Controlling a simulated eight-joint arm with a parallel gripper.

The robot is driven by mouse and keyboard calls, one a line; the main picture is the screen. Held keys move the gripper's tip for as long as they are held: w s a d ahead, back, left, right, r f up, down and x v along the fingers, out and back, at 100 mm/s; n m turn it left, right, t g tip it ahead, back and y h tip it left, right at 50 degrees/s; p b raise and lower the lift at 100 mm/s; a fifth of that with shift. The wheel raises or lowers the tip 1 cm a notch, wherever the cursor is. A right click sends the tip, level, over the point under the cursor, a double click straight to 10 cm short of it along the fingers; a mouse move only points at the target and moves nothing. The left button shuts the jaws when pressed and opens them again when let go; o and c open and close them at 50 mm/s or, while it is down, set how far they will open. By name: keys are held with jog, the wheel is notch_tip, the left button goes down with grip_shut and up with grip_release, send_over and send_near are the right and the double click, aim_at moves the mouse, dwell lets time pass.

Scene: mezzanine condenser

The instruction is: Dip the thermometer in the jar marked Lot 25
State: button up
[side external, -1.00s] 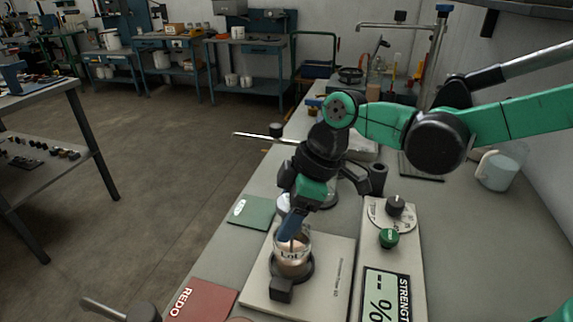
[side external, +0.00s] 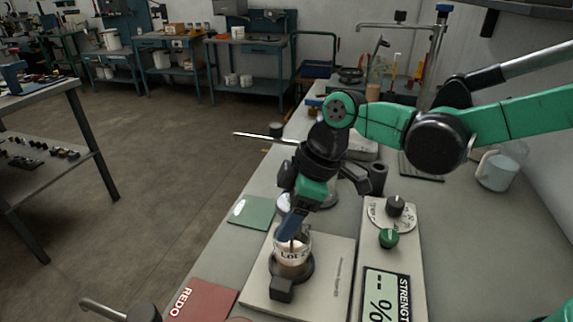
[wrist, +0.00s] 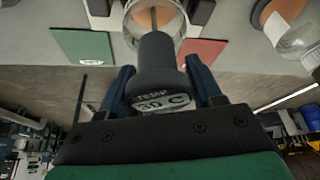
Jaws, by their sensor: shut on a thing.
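My gripper (side external: 291,226) is shut on the thermometer and points down over a glass jar (side external: 292,262). In the wrist view, the dark thermometer head (wrist: 156,62) sits between my blue fingers, with a small display reading about 30 C. Its thin probe runs down inside the jar's round rim (wrist: 181,22). The probe's tip is hidden, so I cannot tell how deep it is. The jar stands in a dark holder on a pale base plate (side external: 327,290).
A green mat (side external: 250,211) and a red REDO mat (side external: 197,300) lie left of the base plate. A panel with knobs and a STRENGTH display (side external: 386,296) showing "-- %" stands to the right. A pitcher (side external: 497,172) stands farther right.

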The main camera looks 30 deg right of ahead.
jog(key=shift+r, duration=4.9)
